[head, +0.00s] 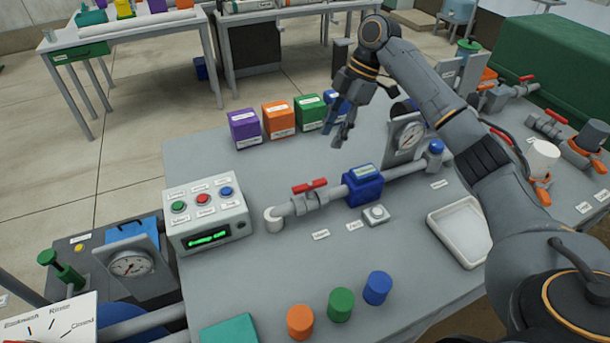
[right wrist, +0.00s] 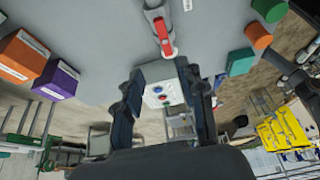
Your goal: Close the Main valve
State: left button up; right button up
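A grey pipe valve with a red handle (head: 310,186) sits on the table pipe, left of a blue box-shaped meter (head: 363,186). The handle lies roughly along the pipe. The small label in front of it is too blurred to read with certainty. My right gripper (head: 337,133) is above the table, behind and above this valve, apart from it, fingers pointing down. In the right wrist view its fingers (right wrist: 163,70) are spread and empty, with the red handle (right wrist: 165,36) beyond the tips. My left gripper is in neither view.
A control box with buttons (head: 207,213) stands left of the pipe. Purple, orange, green and blue boxes (head: 245,129) line the back edge. A gauge (head: 408,135) and white tray (head: 461,231) are right. Coloured cylinders (head: 340,304) stand in front. More red-handled valves (head: 527,84) are far right.

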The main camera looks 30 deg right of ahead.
aim_at(310, 184)
jog(key=f, duration=0.1)
jog(key=s+a+f, duration=0.1)
jog(key=f, duration=0.1)
jog(key=a+f+p, duration=0.1)
jog(key=shift+s+a+f, duration=0.15)
jog(key=shift+f, duration=0.05)
jog(key=x, duration=0.3)
jog(key=shift+w+f, duration=0.2)
jog(key=shift+f, duration=0.2)
jog(key=p+x, duration=0.1)
jog(key=x, duration=0.2)
jog(key=shift+a+f, duration=0.3)
jog(key=shift+f, duration=0.4)
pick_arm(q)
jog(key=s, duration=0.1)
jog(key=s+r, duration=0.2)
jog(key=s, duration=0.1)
pick_arm(e)
grip_shut()
